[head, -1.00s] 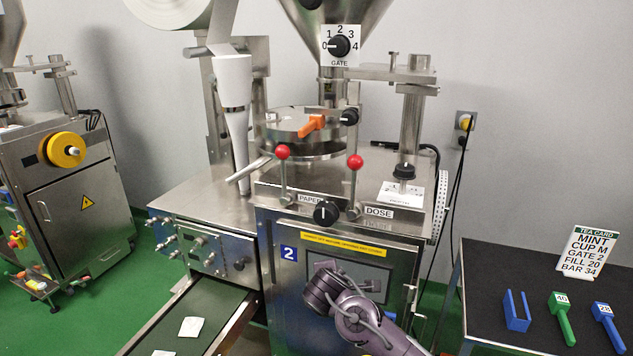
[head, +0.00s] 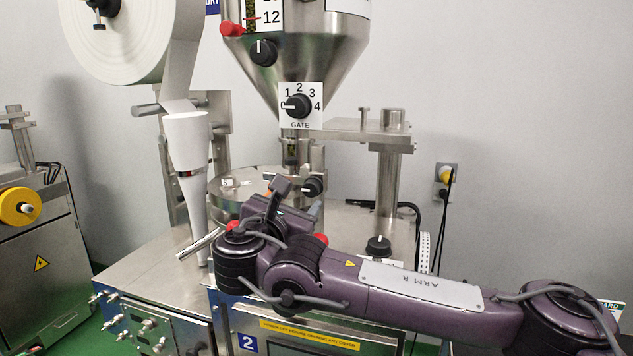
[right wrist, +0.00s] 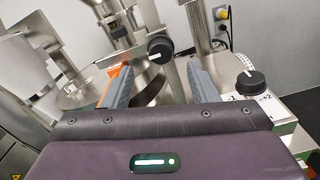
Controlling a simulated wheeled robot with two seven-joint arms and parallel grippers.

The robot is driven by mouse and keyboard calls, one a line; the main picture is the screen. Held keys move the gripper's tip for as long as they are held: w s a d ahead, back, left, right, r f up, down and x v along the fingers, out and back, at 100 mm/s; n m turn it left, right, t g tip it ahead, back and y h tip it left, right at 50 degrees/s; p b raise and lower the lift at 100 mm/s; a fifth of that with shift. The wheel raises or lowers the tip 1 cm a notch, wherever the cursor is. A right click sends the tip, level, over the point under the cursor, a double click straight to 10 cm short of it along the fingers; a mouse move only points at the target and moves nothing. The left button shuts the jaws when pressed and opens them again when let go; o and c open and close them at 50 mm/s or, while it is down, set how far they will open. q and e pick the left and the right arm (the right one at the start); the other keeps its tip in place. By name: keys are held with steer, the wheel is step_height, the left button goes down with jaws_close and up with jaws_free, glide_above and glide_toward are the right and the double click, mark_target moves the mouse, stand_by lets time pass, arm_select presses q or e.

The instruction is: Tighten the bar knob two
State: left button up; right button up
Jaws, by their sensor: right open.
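I cannot tell which knob is bar knob two; no knob shows a readable label of that name. A black knob with a white line (head: 314,186) sits beside the round steel turret, and in the right wrist view (right wrist: 160,50) it shows beyond and between my fingers. Another black knob (head: 378,245) stands on a scale plate to the right; it also shows in the right wrist view (right wrist: 250,82), outside my right finger. Several small silver knobs (head: 118,322) are on the lower-left front panel. My right gripper (head: 296,196) is open and empty (right wrist: 158,66), apart from these knobs. My left gripper is out of view.
The GATE knob (head: 298,106) is on the hopper (head: 335,60) above. Red lever balls (head: 321,238) are partly hidden by my arm. A paper cone (head: 190,150) and steel post (head: 388,180) flank the turret.

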mark_target(310, 190)
steer(key=p+x, duration=0.1)
steer(key=x, duration=0.3)
steer(key=shift+d+f, duration=0.1)
steer(key=shift+w+p, duration=0.3)
steer(key=shift+p, duration=0.15)
steer(key=p+x, duration=0.1)
steer(key=x, duration=0.2)
steer(key=shift+w+d+f, duration=0.1)
steer(key=shift+w+f, duration=0.05)
steer(key=shift+w, duration=0.25)
steer(key=c, duration=0.9)
steer(key=shift+c, duration=0.3)
